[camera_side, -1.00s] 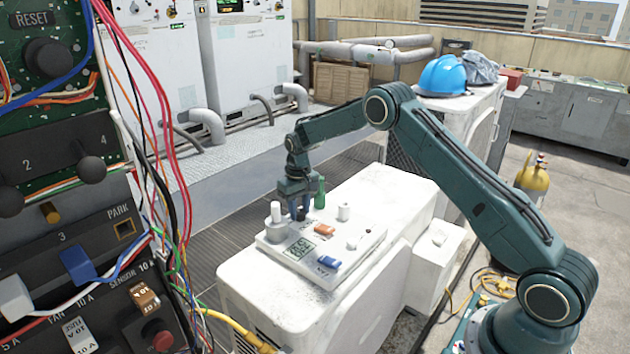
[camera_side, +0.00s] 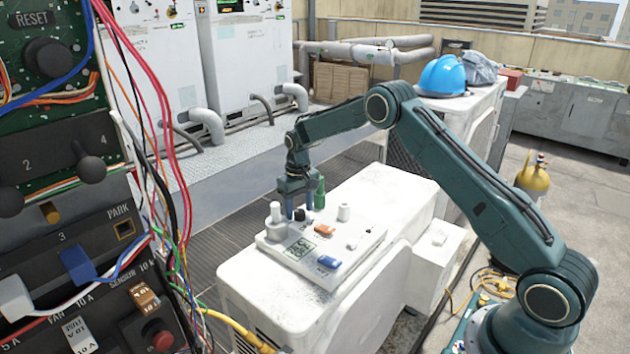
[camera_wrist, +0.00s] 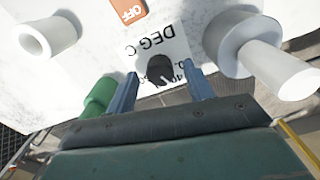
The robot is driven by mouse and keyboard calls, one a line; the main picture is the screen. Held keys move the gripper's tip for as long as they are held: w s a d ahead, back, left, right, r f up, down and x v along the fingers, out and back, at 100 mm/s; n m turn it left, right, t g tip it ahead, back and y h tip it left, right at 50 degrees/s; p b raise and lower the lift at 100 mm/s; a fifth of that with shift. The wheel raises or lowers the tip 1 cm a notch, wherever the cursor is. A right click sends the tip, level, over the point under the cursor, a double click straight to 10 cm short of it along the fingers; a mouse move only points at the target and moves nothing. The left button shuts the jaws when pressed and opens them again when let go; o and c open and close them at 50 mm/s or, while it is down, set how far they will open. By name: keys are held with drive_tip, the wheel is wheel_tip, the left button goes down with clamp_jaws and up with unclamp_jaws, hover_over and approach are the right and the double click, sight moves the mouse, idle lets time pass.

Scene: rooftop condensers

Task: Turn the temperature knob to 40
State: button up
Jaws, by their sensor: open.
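The temperature knob is a small black knob (camera_wrist: 160,68) on a white plate marked DEG C, seen upside down in the wrist view. It also shows in the side view (camera_side: 301,214) on the white control panel (camera_side: 345,262). My gripper (camera_wrist: 165,92) is open, with one blue finger on each side of the knob in the wrist view. I cannot tell whether a finger touches it. In the side view my gripper (camera_side: 300,208) points down at the knob. A small display (camera_side: 299,249) sits in front of the knob, its digits too small to read surely.
Close around the knob are a white lever (camera_side: 276,222), a green knob (camera_side: 320,193), a white peg (camera_side: 344,212), an orange OFF switch (camera_side: 324,230) and a blue switch (camera_side: 329,262). The panel lies on a white condenser casing (camera_side: 400,195). Loose wires hang at the left.

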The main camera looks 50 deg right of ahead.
sight(299, 211)
wheel_tip(299, 211, up, 13)
idle(0.6)
drive_tip(key=shift+r, duration=0.15)
drive_tip(key=s+a+r+t, duration=0.1)
drive_tip(key=s+a+r, duration=0.2)
drive_tip(key=s+r, duration=0.3)
drive_tip(key=s+a+r+n+t, duration=0.1)
drive_tip(key=s+a+r, duration=0.1)
drive_tip(key=s+r, duration=0.35)
drive_tip(key=s+a+r+t, duration=0.1)
drive_tip(key=s+a+r, duration=0.2)
drive_tip(key=s+r, duration=0.35)
drive_tip(key=s+a+f+t, duration=0.1)
drive_tip(key=s+f, duration=0.1)
drive_tip(key=s, duration=0.9)
drive_tip(key=s+a+f+n+t, duration=0.1)
drive_tip(key=s+a+f, duration=0.1)
drive_tip(key=s, duration=1)
drive_tip(key=shift+a+f+t, duration=0.25)
drive_tip(key=shift+f+t, duration=0.05)
